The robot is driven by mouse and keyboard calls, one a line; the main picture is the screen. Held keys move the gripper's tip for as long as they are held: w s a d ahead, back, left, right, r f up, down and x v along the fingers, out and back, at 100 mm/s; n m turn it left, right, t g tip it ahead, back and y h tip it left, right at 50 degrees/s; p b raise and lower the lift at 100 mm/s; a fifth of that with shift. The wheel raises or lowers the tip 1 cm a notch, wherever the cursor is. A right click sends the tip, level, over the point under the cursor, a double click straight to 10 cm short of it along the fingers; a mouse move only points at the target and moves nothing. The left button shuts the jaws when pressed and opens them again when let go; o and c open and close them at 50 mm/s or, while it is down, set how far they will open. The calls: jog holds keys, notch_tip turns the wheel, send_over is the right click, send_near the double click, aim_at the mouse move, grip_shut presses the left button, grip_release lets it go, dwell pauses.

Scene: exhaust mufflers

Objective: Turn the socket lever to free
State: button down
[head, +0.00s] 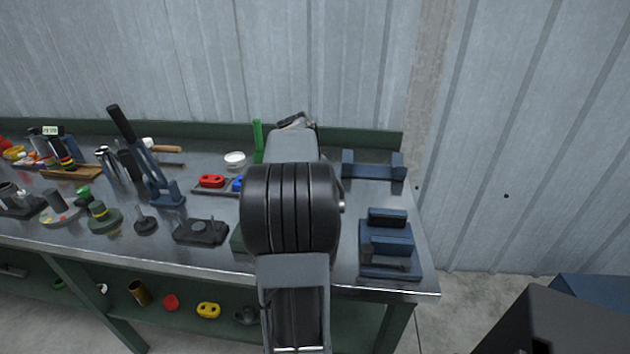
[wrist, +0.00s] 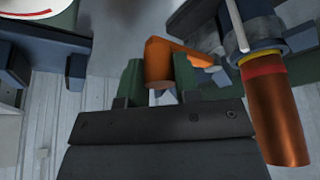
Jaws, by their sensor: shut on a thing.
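In the wrist view, my gripper (wrist: 157,78) has its two dark green fingers on either side of an orange lever (wrist: 160,58). It is shut on the lever's rounded end. The lever's orange arm runs off to the right, towards a small grey part. I take this to be the socket lever; no label on it can be read. In the head view, my own arm hides the gripper and the lever.
A copper-coloured cylinder (wrist: 277,115) with red and yellow bands stands close right of my gripper. The metal bench (head: 120,250) holds a blue lever press (head: 150,165), a black fixture (head: 201,231) and a blue block fixture (head: 390,245). A corrugated wall stands behind.

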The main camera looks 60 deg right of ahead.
jog(key=c, duration=0.8)
grip_release()
jog(key=shift+w, duration=0.1)
jog(key=shift+c, duration=0.2)
jog(key=shift+r, duration=0.1)
jog(key=p+v, duration=0.1)
jog(key=v, duration=1.2)
jog(key=shift+a+r+p, duration=0.25)
jog(key=shift+a+p, duration=0.05)
jog(key=shift+p, duration=0.1)
